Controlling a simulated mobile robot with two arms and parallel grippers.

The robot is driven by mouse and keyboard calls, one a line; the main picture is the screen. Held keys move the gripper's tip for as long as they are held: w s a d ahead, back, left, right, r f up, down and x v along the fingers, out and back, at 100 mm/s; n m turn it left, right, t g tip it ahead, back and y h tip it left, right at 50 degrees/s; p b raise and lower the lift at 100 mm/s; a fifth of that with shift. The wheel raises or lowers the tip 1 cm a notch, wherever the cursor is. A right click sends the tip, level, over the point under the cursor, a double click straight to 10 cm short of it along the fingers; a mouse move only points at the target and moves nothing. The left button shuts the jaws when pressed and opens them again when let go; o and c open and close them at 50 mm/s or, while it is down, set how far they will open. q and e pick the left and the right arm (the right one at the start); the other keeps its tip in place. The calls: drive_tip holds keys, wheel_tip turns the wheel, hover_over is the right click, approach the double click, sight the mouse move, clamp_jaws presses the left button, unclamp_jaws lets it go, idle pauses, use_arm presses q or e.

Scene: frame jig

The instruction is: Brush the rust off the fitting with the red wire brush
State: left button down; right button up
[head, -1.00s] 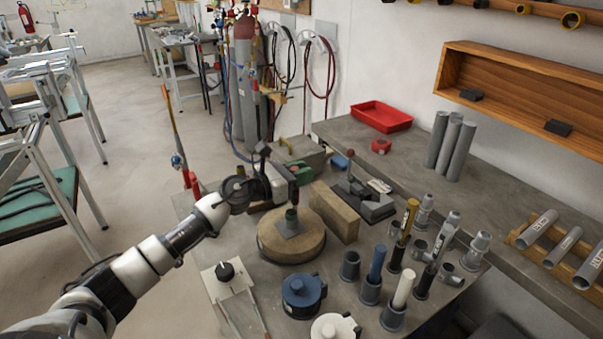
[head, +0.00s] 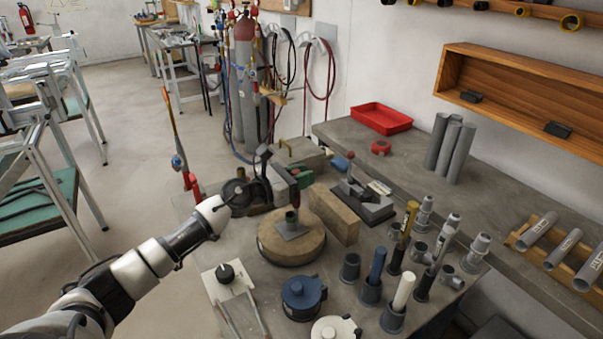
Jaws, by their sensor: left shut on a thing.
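My right gripper is out of view.
A wooden block (head: 335,213) and a grey lever tool (head: 362,202) stand right of the round block. Several cups, some with coloured handles, crowd the front right, including a blue handle (head: 376,264). A blue round container (head: 302,296) stands in front.

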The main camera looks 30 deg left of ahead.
use_arm(q)
drive_tip(key=shift+s+d, duration=0.25)
drive_tip(key=shift+d, duration=0.1)
wheel_tip(320, 180, up, 7)
drive_tip(key=p, duration=0.6)
drive_tip(key=shift+p, duration=0.3)
